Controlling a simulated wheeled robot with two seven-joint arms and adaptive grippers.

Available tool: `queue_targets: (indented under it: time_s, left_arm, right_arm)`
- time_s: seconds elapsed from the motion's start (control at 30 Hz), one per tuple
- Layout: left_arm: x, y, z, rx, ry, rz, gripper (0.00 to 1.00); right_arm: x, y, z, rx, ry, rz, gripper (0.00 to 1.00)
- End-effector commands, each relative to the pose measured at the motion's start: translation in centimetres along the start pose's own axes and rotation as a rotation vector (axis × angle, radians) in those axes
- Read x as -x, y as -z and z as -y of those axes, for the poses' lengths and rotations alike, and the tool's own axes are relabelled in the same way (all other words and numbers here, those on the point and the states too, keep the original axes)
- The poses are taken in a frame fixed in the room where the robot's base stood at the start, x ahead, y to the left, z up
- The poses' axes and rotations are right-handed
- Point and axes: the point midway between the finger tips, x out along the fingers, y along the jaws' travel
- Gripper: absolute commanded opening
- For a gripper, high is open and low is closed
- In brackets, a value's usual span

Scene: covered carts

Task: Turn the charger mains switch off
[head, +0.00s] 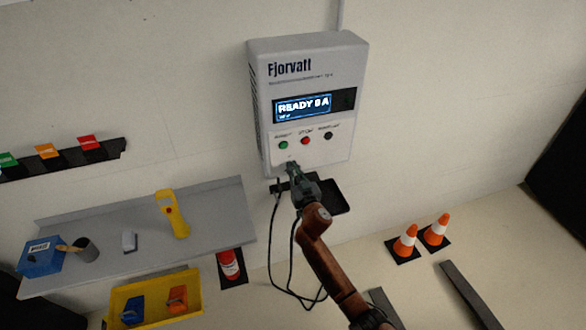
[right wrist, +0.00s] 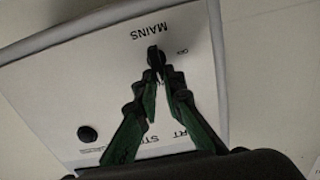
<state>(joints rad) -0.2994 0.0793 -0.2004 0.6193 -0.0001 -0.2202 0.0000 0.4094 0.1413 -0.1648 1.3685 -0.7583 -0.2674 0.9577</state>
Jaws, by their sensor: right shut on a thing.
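The charger (head: 312,60) is a pale wall box marked Fjorvatt, with a lit screen (head: 303,107) reading "READY 0 A". My right gripper (head: 290,168) reaches up to the lower left of its front and hides the mains switch in the head view. In the right wrist view the black mains switch (right wrist: 154,57) stands beside the upside-down word MAINS. My right gripper (right wrist: 163,76) is shut on the switch there, its green-sided fingers converging on it. The switch's exact setting is hard to tell. My left gripper is in neither view.
A green button (head: 283,145), a red button (head: 305,140) and a black knob (head: 328,135) sit above my gripper. A black tray (head: 333,197) and hanging cable (head: 275,240) are below. A grey shelf (head: 100,222) is left; traffic cones (head: 405,243) stand right.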

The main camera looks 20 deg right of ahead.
Motion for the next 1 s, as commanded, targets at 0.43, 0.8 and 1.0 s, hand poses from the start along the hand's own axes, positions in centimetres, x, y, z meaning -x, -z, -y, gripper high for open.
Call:
queue_targets:
  time_s: [0.43, 0.8, 1.0]
  left_arm:
    - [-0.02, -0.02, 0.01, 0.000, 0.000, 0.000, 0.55]
    - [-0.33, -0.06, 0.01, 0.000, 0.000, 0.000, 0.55]
    - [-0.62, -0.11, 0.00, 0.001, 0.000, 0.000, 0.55]
  right_arm:
    - [0.02, -0.04, 0.04, 0.011, 0.000, 0.000, 0.00]
    - [0.01, -0.11, 0.39, 0.193, 0.001, 0.000, 0.00]
    - [0.01, -0.25, 0.69, 0.375, 0.001, 0.001, 0.00]
